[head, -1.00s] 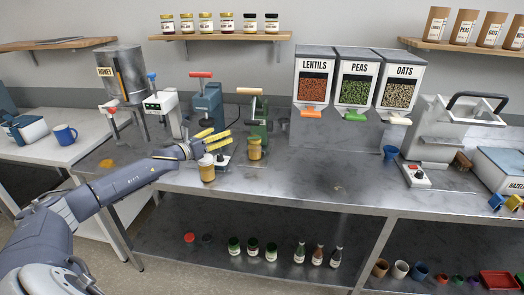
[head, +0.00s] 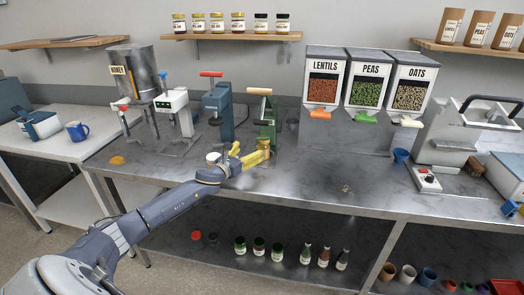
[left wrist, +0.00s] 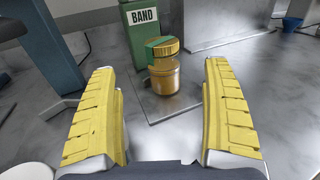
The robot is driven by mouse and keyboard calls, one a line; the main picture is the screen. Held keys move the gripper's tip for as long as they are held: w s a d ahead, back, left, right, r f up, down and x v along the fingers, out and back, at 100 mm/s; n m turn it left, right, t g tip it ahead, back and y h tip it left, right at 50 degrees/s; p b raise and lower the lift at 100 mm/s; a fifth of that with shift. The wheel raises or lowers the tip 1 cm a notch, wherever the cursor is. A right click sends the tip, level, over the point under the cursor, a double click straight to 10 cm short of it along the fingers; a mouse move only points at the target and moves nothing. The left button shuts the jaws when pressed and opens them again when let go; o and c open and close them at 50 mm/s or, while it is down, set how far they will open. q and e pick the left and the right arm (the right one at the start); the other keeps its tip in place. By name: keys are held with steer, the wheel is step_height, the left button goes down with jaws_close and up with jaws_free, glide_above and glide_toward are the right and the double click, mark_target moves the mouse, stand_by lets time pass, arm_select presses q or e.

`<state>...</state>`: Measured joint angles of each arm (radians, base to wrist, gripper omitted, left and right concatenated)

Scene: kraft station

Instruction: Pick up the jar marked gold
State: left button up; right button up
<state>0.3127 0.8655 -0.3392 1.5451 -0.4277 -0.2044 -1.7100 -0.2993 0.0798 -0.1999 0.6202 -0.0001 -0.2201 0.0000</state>
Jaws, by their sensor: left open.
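A honey-coloured jar with a gold lid (left wrist: 163,72) stands upright on the base plate of the green press labelled BAND (left wrist: 146,30). No marking on the jar can be read. It also shows in the head view (head: 264,146), partly behind my fingers. My left gripper (head: 251,155) is open and low, with its yellow fingers pointing at this jar. In the left wrist view the jar stands ahead, centred between the fingers, apart from both. A second jar with a white lid (head: 213,158) is mostly hidden behind my left arm. My right gripper is not in view.
A blue press (head: 218,110) and the honey dispenser (head: 139,78) stand left of the green press. Dispensers of lentils, peas and oats (head: 371,80) stand to the right. Several jars sit on the wall shelf (head: 235,37).

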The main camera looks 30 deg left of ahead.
mark_target(260, 144)
arm_select(q)
steer(key=shift+w+d, duration=0.1)
steer(key=shift+w, duration=2.65)
steer(key=shift+w+d+f, duration=0.1)
steer(key=shift+w, duration=1.25)
steer(key=shift+w+d+f, duration=0.1)
steer(key=shift+w, duration=1.2)
steer(key=shift+c, duration=0.3)
steer(key=c, duration=1.5)
steer(key=shift+r, duration=0.1)
steer(key=shift+c, duration=0.5)
